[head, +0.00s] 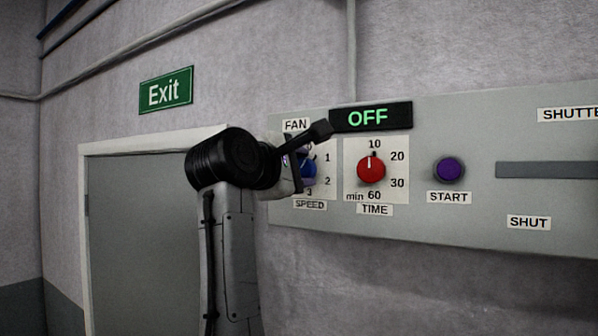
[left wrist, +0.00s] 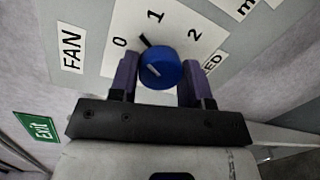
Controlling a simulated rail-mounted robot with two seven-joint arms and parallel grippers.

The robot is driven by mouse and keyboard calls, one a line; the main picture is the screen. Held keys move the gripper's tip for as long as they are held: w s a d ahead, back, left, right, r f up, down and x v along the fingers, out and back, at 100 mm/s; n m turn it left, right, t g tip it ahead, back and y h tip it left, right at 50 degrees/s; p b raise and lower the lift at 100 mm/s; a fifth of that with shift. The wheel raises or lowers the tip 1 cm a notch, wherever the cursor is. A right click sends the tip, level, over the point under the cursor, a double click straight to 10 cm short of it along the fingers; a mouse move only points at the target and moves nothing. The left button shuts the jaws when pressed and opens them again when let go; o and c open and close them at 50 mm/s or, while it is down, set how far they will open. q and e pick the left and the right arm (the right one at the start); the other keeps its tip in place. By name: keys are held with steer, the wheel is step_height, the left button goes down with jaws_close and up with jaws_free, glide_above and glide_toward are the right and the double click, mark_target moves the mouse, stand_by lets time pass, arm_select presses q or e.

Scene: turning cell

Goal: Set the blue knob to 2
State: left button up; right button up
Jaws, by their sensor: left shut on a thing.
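The blue knob (head: 308,168) is on the wall panel above the SPEED label, partly hidden by my left gripper in the head view. It also shows in the left wrist view (left wrist: 160,68), between the two purple fingers. My left gripper (left wrist: 159,82) is shut on the knob, with one finger on each side. In the left wrist view the knob's dark pointer sits between 0 and 1. The number 2 (left wrist: 194,34) lies clockwise from the pointer. My right gripper is not in view.
Right of the blue knob are a red TIME knob (head: 371,170) pointing at 10 and a purple START button (head: 449,170). A display (head: 370,117) above reads OFF. A shutter slot (head: 550,170) is farther right. A door (head: 140,240) and Exit sign (head: 166,90) are at left.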

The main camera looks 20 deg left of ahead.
arm_select(q)
steer(key=shift+d+f+m+y+b, duration=0.1)
steer(key=shift+m+y+b, duration=0.4)
steer(key=shift+m, duration=3.65)
steer(key=shift+m+y+b, duration=0.5)
steer(key=shift+m, duration=3.65)
steer(key=o, duration=0.9)
